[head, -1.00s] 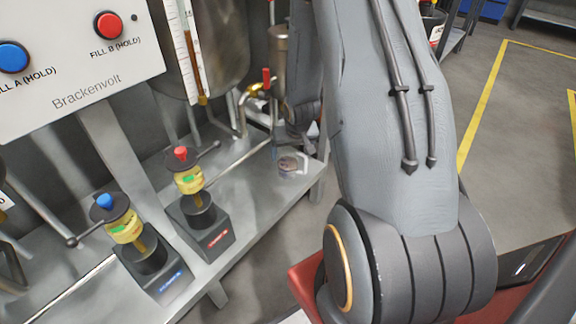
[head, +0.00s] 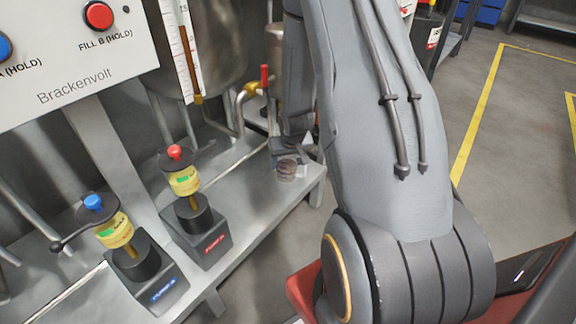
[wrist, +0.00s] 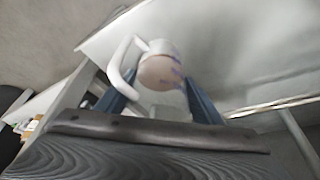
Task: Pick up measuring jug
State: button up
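The measuring jug (head: 287,169) stands on the right end of the steel shelf in the head view. It is small and clear, with brownish contents or base. In the wrist view, the jug (wrist: 160,72) shows blue-purple marks and a white handle on its left. My gripper (head: 288,152) is right at the jug in the head view and partly hides it. In the wrist view, my gripper (wrist: 158,100) is open, with its blue-grey fingers apart to either side of the jug's near part. The picture is blurred; I cannot tell whether a finger touches the jug or handle.
Two valves, one with a red knob (head: 175,152) and one with a blue knob (head: 93,202), stand on the shelf (head: 255,205) to the left. A brass tap (head: 250,90) and pipes are behind the jug. Open floor (head: 520,150) lies to the right.

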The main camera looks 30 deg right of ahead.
jog(key=c, duration=0.4)
jog(key=shift+r, duration=0.15)
jog(key=shift+c, duration=0.2)
